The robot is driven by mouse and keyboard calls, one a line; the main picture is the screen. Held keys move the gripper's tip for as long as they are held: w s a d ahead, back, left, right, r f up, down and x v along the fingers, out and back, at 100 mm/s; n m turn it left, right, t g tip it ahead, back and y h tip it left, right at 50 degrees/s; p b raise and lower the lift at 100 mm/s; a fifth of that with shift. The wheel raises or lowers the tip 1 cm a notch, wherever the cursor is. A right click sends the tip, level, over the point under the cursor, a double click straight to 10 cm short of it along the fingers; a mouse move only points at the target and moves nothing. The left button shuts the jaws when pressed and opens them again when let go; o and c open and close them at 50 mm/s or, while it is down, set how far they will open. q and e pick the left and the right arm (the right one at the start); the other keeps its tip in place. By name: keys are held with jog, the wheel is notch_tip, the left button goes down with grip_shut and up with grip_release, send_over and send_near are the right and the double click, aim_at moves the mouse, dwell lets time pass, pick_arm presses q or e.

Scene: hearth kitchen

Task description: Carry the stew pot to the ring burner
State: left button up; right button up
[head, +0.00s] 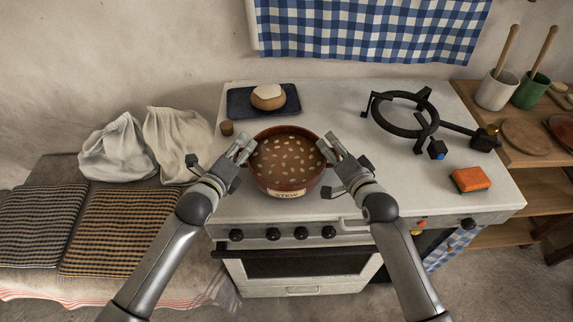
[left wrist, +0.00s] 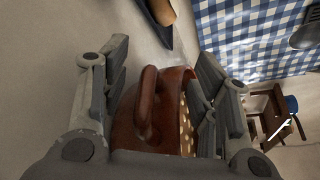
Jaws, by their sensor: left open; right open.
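The stew pot (head: 286,187) is reddish brown, labelled STEW, and full of brown stew with pale pieces. It stands upright on the white stove top near its front edge. My left gripper (head: 243,150) is open at the pot's left side. In the left wrist view the pot's handle (left wrist: 146,100) lies between the open fingers (left wrist: 155,90). My right gripper (head: 331,148) is open at the pot's right side; the handle there is hidden. The black ring burner (head: 432,115) stands on the stove top to the right, with nothing on it.
A dark blue tray (head: 238,104) with a bread roll (head: 268,97) lies behind the pot, and a small brown cork-like piece (head: 227,128) lies left. An orange sponge (head: 471,179) lies in front of the burner. The stove top between pot and burner is clear.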

pick_arm(q)
jog(key=c, duration=1.1)
pick_arm(e)
jog(key=c, duration=1.1)
pick_arm(q)
jog(key=shift+f, duration=0.1)
grip_shut()
pick_arm(e)
grip_shut()
pick_arm(q)
jog(key=shift+a, duration=0.1)
pick_arm(e)
jog(key=shift+d+f, duration=0.1)
pick_arm(q)
jog(key=shift+a+f, duration=0.1)
jog(key=shift+f, duration=0.05)
jog(key=shift+r, duration=0.25)
pick_arm(e)
jog(key=shift+d+r, duration=0.1)
jog(key=shift+r, duration=0.1)
